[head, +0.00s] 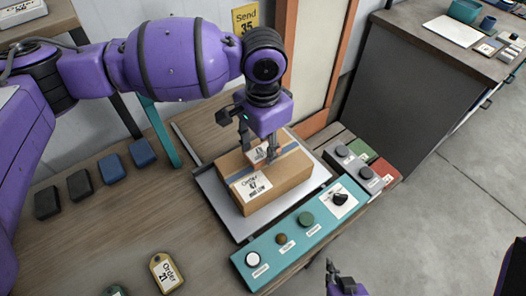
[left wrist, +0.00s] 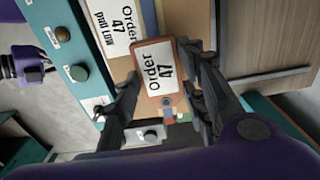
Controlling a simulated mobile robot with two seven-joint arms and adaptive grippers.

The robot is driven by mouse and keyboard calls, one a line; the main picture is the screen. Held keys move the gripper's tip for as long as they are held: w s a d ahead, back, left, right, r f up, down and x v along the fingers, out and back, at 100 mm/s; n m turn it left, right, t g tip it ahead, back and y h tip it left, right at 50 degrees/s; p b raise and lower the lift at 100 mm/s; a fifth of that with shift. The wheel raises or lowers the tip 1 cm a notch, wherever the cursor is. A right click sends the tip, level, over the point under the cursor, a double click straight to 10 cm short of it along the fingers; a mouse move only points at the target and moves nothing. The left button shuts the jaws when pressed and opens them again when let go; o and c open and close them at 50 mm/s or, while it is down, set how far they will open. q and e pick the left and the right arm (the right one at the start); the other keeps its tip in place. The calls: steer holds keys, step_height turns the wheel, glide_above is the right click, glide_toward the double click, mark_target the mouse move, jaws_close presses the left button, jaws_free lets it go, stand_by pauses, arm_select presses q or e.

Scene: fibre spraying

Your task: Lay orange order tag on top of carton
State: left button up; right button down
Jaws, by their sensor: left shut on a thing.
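The carton (head: 282,185) is a brown box with a blue tape strip and a white label reading Order 47. It sits on a light grey plate (head: 243,228) on the bench. My left gripper (head: 258,150) is above the carton's top, shut on the orange order tag (left wrist: 158,72), which reads Order 47. In the head view the tag (head: 258,153) is partly hidden between the fingers. I cannot tell whether the tag touches the carton. My right gripper (head: 345,282) is low at the bottom edge, away from the carton; its finger opening is unclear.
A teal control panel (head: 273,259) with buttons and a knob lies in front of the carton. Grey switch boxes (head: 357,166) stand to the right. Another tag (head: 166,272), Order 21, lies at the lower left. Dark and blue blocks (head: 111,168) line the bench's left.

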mark_target(263, 152)
arm_select(q)
step_height(263, 152, down, 3)
steer(key=shift+s+r, duration=0.1)
steer(key=shift+r, duration=0.05)
arm_select(e)
steer(key=shift+s+f, duration=0.15)
steer(key=shift+s, duration=0.05)
steer(key=shift+d, duration=0.1)
arm_select(q)
steer(key=o, duration=0.9)
arm_select(e)
steer(key=shift+s+d, duration=0.2)
steer(key=shift+s, duration=0.1)
arm_select(q)
step_height(263, 152, up, 12)
steer(key=shift+r+p, duration=0.1)
steer(key=shift+p, duration=0.3)
arm_select(e)
steer(key=shift+w+a+r, duration=0.15)
steer(key=shift+a+r, duration=0.05)
steer(key=shift+r, duration=0.15)
steer(key=shift+w+r, duration=0.1)
steer(key=shift+w, duration=0.15)
